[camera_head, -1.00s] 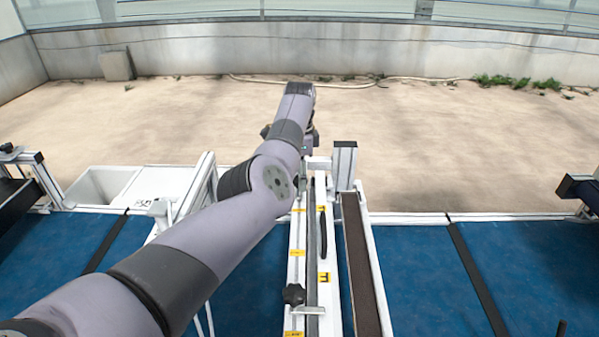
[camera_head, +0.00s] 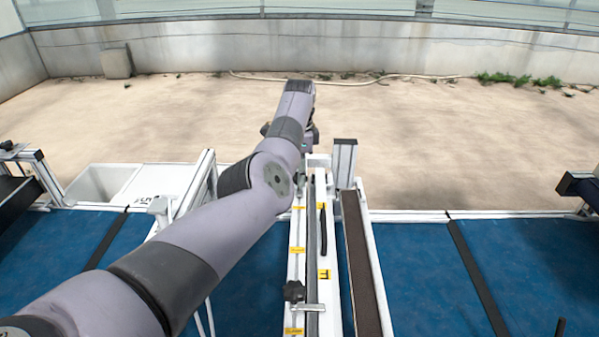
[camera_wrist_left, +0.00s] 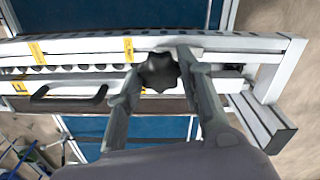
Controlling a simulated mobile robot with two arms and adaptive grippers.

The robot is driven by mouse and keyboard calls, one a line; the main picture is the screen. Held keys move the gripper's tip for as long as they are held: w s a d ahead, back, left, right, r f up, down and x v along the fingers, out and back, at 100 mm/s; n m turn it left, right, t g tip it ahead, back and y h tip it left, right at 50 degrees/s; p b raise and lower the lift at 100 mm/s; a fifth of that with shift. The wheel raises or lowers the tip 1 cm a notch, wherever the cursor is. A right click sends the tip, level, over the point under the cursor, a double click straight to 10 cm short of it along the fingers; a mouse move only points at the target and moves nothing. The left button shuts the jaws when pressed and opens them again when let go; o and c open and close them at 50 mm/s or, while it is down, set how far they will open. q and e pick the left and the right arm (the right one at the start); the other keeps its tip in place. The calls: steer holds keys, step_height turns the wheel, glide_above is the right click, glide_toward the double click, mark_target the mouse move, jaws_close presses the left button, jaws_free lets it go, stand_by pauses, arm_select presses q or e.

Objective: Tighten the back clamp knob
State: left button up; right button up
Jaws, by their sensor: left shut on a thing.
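The back clamp knob (camera_wrist_left: 160,72) is a black, lobed knob on the white seeder rail (camera_wrist_left: 85,58), seen in the left wrist view. My left gripper (camera_wrist_left: 160,64) is shut on it, with one finger on each side. In the head view my left arm reaches to the far end of the seeder and hides the back knob and most of the gripper. A second black clamp knob (camera_head: 294,291) stands at the near end of the seeder, beside a metal clamp bar (camera_head: 310,308). My right gripper is not in view.
A black curved handle (camera_wrist_left: 70,98) is on the seeder, left of the gripper in the wrist view. A white upright post (camera_head: 344,165) stands close to the right of my wrist. Blue bench surfaces (camera_head: 412,270) lie on both sides, and open floor lies behind.

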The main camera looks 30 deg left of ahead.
arm_select(q)
steer(key=shift+f+m+b, duration=0.1)
steer(key=shift+m+b, duration=1)
steer(key=shift+m, duration=0.3)
steer(key=m+b, duration=0.1)
steer(key=m, duration=0.2)
steer(key=shift+m, duration=0.3)
steer(key=m+b, duration=0.1)
steer(key=m, duration=0.7)
steer(key=shift+m+b, duration=0.4)
steer(key=shift+r+m, duration=0.2)
steer(key=shift+m, duration=1.1)
steer(key=o, duration=1.2)
steer(key=shift+c, duration=0.2)
